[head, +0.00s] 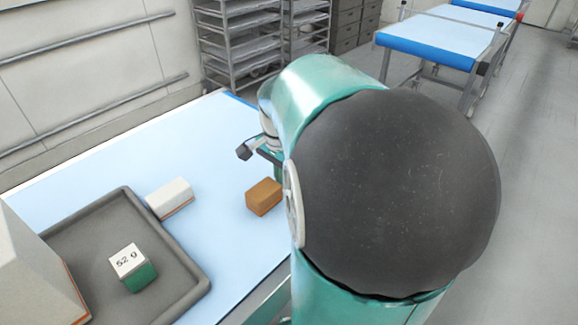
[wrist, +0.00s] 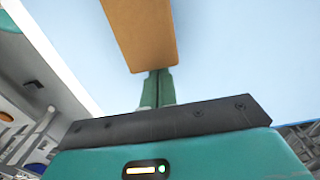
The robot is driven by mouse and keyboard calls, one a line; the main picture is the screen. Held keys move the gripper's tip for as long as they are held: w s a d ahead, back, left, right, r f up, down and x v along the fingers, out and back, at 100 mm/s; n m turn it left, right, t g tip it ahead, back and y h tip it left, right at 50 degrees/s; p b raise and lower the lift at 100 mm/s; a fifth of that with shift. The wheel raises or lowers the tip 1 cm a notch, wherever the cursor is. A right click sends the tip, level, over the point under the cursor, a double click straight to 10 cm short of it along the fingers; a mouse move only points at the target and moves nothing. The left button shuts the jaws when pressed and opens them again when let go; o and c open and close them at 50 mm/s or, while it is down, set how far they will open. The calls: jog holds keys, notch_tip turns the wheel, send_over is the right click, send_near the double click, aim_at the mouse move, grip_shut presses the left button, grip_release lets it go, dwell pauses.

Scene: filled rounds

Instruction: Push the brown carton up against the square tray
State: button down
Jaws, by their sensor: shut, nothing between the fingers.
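The brown carton (head: 264,196) is a small block on the light blue tabletop, to the right of the grey square tray (head: 190,292) with a strip of bare table between them. In the wrist view the carton (wrist: 140,35) fills the upper middle. My gripper (wrist: 158,88) has its two green fingers together and empty. Their tips are at the carton's near end; whether they touch it I cannot tell. In the head view my arm hides most of the gripper.
A white carton (head: 169,198) with a reddish base stands by the tray's far right corner. A white-and-green cube (head: 132,268) marked "52 g" sits in the tray. A large pale box (head: 30,270) is at the left. The far tabletop is clear.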

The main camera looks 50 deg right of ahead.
jog(key=shift+a, duration=0.2)
jog(key=shift+a, duration=0.1)
jog(key=a, duration=1.6)
jog(key=shift+s+a, duration=0.15)
jog(key=shift+s, duration=0.1)
